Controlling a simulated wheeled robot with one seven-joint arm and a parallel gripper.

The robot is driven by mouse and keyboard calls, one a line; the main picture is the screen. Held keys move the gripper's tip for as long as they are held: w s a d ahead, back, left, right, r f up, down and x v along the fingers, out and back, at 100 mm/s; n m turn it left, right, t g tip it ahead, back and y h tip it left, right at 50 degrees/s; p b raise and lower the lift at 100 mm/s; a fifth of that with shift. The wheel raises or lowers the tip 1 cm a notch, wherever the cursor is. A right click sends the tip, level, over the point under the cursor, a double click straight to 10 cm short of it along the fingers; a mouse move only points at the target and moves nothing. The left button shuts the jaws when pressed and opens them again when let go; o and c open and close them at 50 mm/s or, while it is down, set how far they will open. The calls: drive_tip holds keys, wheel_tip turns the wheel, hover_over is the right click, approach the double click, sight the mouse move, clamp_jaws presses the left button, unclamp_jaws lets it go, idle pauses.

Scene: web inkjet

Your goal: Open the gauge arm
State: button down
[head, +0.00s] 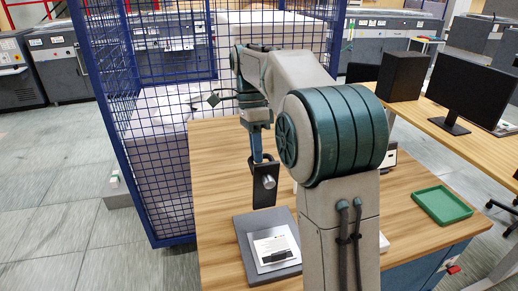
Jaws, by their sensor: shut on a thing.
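The gauge arm (263,193) is a dark, upright bar with a silver round knob on its front. It stands near the back edge of a grey gauge base (243,240) on the wooden table. A white printed sheet with a dark block lies on the base. My gripper (257,158), with blue fingers, is at the top end of the gauge arm and shut on it. The exact contact is small in the view. The joint between gauge arm and base is hard to make out, and my own arm covers the area to the right.
The wooden table (222,180) has free room left of the base. A green tray (442,205) lies at the right. A blue mesh cage (165,160) stands close behind and left. A desk with a monitor (465,90) and a black box (402,75) is at the back right.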

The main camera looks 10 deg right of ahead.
drive_tip(key=shift+f, duration=0.35)
drive_tip(key=c, duration=1.5)
unclamp_jaws()
drive_tip(key=shift+o, duration=0.2)
drive_tip(key=shift+r, duration=0.1)
drive_tip(key=shift+r, duration=0.2)
drive_tip(key=v, duration=0.7)
